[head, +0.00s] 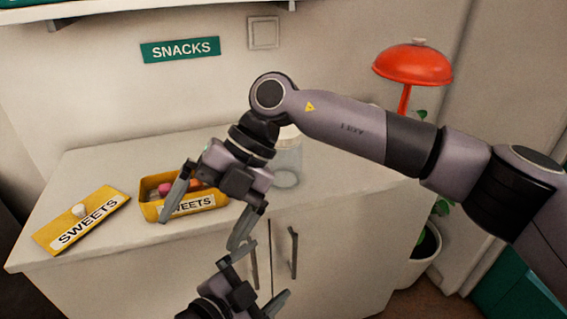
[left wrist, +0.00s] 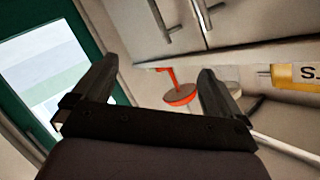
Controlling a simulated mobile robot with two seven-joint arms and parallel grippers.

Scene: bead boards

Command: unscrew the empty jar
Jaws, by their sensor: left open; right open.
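A clear glass jar (head: 285,165) with a pale lid (head: 289,132) stands upright on the cabinet top. It looks empty, and my right arm hides part of its left side and top. My right gripper (head: 198,232) is open and empty, fingers pointing down, in front of the yellow sweets tin and left of the jar. My left gripper (head: 265,272) is open and empty, low in front of the cabinet doors, below the jar. Its two spread fingers show in the left wrist view (left wrist: 155,85), with nothing between them held.
An open yellow tin (head: 188,205) holds coloured sweets. Its yellow lid (head: 95,222) lies left, tilted. A red lamp (head: 412,65) and a potted plant (head: 428,250) stand right. The cabinet top (head: 100,165) is clear behind the tin. Door handles (head: 293,255) are near my left gripper.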

